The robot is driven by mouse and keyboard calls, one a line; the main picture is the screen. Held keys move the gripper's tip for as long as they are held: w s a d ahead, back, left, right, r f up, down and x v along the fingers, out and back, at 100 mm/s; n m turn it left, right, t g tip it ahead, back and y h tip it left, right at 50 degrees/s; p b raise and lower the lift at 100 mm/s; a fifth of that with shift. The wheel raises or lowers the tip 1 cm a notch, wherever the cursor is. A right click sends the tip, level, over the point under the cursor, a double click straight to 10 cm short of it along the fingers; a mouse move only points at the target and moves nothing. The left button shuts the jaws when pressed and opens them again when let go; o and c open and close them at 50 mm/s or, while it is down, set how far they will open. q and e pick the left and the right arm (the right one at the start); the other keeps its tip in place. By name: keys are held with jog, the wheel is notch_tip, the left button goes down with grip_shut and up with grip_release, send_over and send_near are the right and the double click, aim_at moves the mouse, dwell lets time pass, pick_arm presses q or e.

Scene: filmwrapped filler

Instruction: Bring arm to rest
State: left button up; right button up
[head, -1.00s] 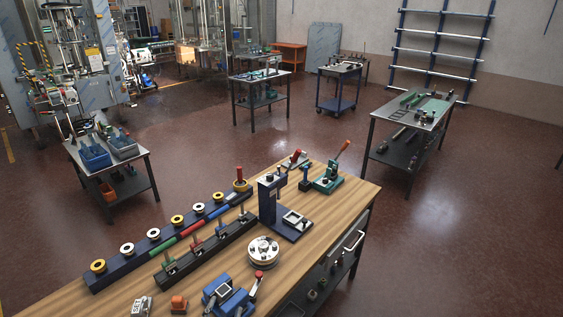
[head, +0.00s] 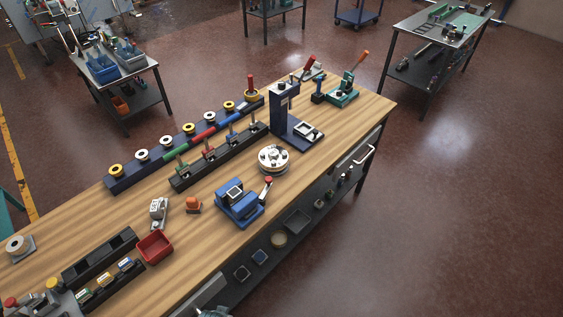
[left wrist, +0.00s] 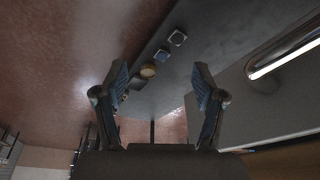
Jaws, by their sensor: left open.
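My left gripper (left wrist: 160,90) shows in the left wrist view with its two dark fingers spread apart and nothing between them. Beyond it in that view are the bench's dark lower shelf (left wrist: 205,65) and a shiny metal handle bar (left wrist: 285,52) at the right. In the head view, a small grey piece at the bottom edge may be part of my arm, but I cannot tell; no gripper is clear there. My right gripper is in neither view.
The wooden workbench (head: 330,165) holds a blue vise (head: 240,203), a round metal chuck (head: 273,159), a dark press stand (head: 284,110), a red bin (head: 154,247) and spool racks (head: 125,180). Another side table (head: 440,35) stands at upper right. Open floor (head: 460,220) lies right.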

pick_arm(q)
jog(key=s+f+g+b, duration=0.1)
jog(key=s+f+b, duration=0.15)
jog(key=f, duration=0.95)
jog(key=s+f+b, duration=0.2)
jog(key=s+f, duration=0.2)
jog(key=f, duration=0.8)
jog(key=s+a+f+g+b, duration=0.1)
jog(key=s+a+f+b, duration=0.1)
jog(key=s+f, duration=1.1)
jog(key=shift+s+a+f+b, duration=0.3)
jog(key=shift+s+a+b, duration=0.15)
jog(key=shift+s, duration=0.45)
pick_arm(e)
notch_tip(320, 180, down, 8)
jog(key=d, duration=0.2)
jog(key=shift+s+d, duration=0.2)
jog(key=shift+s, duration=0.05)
pick_arm(q)
jog(key=shift+a, duration=0.15)
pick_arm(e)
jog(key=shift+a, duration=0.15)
